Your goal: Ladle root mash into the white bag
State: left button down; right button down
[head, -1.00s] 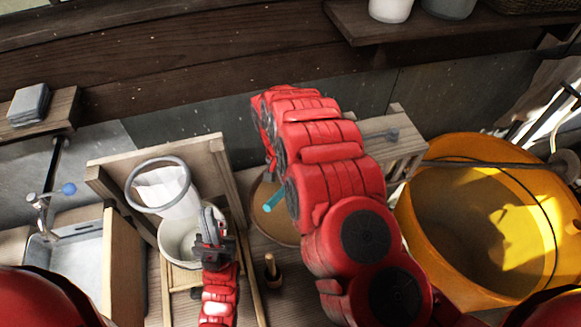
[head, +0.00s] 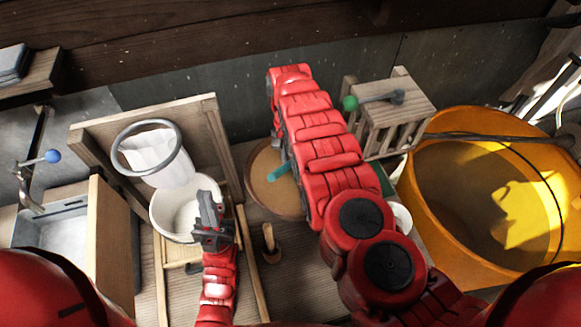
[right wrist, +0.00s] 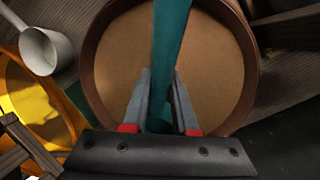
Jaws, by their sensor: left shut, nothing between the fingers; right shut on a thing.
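The white bag (head: 160,158) hangs open from a grey ring at the left of the head view, over a white pot (head: 178,210). A round brown tub (head: 258,185) of smooth tan mash (right wrist: 120,55) stands right of it. My right gripper (right wrist: 160,85) is shut on a teal handle (right wrist: 171,40) above the tub; the handle also shows in the head view (head: 278,173). Its far end is out of view, so I cannot see a ladle bowl. My left gripper (head: 209,208) is shut and empty, at the pot's right side, below the bag.
A wooden frame (head: 215,140) stands behind the bag. A large yellow tub (head: 430,205) and a slatted wooden box (head: 385,125) are at the right. A grey-white dipper (right wrist: 45,52) shows in the wrist view. A small wooden peg (head: 269,242) stands before the brown tub.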

notch_tip(320, 180, down, 6)
jog(key=b, duration=0.4)
dwell(1.1)
jog(key=s+t+p, duration=0.1)
jog(key=p, duration=0.4)
jog(key=t+p, duration=0.1)
jog(key=p, duration=0.5)
jog(key=shift+s+a+f+h, duration=0.35)
jog(key=shift+a+f+h, duration=0.05)
dwell(0.4)
jog(key=shift+f, duration=0.1)
